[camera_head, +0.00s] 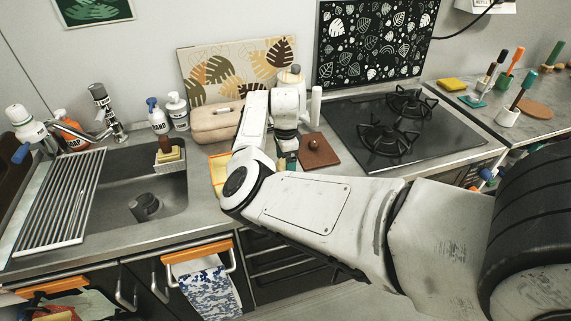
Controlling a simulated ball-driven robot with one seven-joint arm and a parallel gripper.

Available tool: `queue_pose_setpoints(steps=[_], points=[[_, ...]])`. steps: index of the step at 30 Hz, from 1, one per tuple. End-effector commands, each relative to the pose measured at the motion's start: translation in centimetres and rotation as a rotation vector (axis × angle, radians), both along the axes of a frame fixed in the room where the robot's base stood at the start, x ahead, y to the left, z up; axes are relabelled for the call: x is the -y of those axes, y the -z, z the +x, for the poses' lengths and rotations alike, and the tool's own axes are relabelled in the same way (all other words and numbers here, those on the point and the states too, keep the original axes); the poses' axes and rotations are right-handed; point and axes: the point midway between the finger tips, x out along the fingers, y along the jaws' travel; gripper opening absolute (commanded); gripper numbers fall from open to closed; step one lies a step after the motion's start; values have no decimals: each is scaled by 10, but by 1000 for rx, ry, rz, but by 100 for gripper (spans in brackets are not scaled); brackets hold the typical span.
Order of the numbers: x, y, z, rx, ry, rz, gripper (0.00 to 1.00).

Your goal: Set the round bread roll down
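My gripper (287,148) points down over the counter behind the sink-to-stove gap, partly hidden by my own white arm. Its fingers are small and dark here, and I cannot tell whether they are open or shut. A dark brown square board (326,155) lies on the counter just right of my gripper. A small round brown thing (314,145) shows on this board; it is too small to tell whether it is the bread roll. No other round roll is clearly visible.
A yellow-edged tray (216,172) lies left of my arm, partly hidden. A beige bread-like case (214,124) stands behind it. The sink (150,190) is at left, and the black stovetop (440,130) with two burners is at right. A little bare counter shows around the board.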

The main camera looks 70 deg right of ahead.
Motion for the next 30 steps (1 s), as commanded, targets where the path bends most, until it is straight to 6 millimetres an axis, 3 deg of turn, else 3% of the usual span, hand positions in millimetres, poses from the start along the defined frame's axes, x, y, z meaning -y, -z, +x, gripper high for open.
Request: queue_pose_setpoints(steps=[9, 30], points=[[0, 6, 0, 0, -1, 0, 91], [0, 5, 0, 0, -1, 0, 26]])
